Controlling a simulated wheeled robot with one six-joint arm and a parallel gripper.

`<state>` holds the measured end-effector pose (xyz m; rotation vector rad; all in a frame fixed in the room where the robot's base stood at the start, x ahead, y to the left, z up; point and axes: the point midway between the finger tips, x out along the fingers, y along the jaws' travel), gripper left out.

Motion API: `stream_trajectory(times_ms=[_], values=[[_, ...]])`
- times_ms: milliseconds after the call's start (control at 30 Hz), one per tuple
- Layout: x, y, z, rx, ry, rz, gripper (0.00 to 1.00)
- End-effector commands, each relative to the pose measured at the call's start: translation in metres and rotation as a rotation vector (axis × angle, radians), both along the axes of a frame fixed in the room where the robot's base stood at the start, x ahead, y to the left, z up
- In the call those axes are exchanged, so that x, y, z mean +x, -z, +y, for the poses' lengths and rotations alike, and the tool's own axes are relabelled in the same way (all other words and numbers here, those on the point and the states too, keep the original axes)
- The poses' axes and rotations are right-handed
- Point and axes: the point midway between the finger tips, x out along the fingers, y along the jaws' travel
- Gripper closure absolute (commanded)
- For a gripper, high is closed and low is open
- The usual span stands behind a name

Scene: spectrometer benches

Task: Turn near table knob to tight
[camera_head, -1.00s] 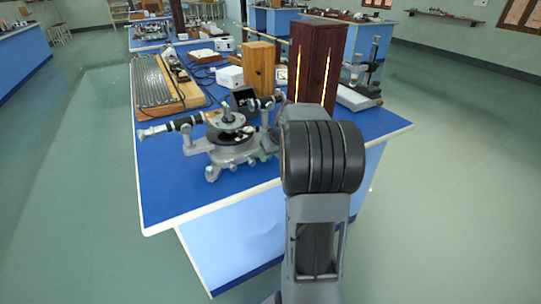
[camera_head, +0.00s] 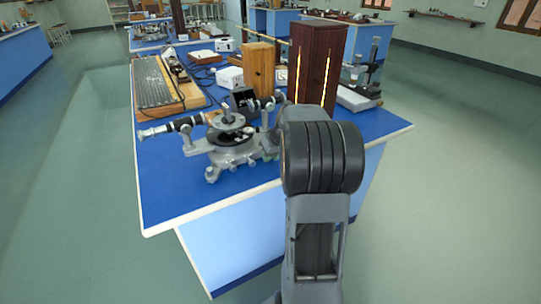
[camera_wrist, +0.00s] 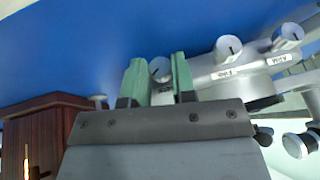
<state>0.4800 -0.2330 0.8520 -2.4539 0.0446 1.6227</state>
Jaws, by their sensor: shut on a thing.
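The grey spectrometer (camera_head: 235,154) stands on the near part of the blue bench, with its round table on top and a telescope to the left. In the wrist view, my gripper (camera_wrist: 159,77) has its two green fingers on either side of a round silver knob (camera_wrist: 160,68) with a dark mark on its face. The fingers are shut on this knob. A second marked knob (camera_wrist: 228,48) and a third knob (camera_wrist: 287,36) lie to the right, each by a small white label that I cannot read surely. In the head view my arm hides the gripper.
A dark wooden box with lit slits (camera_head: 316,65) stands behind my arm. A light wooden box (camera_head: 258,67), a white box (camera_head: 229,77) and a ribbed board (camera_head: 160,84) stand farther back. The bench's front left corner (camera_head: 165,205) is clear.

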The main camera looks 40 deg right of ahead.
Motion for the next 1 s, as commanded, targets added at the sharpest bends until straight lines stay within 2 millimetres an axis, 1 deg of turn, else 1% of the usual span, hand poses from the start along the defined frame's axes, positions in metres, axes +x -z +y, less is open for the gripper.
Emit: stream_trajectory(times_ms=[167, 700, 1000], values=[[-0.0003, 0.0006, -0.0021, 0.065, 0.002, -0.009, 0.99], [-0.0003, 0.0029, -0.0082, 0.457, 0.002, -0.065, 0.99], [-0.0004, 0.0036, -0.0094, 0.597, 0.001, -0.085, 0.99]])
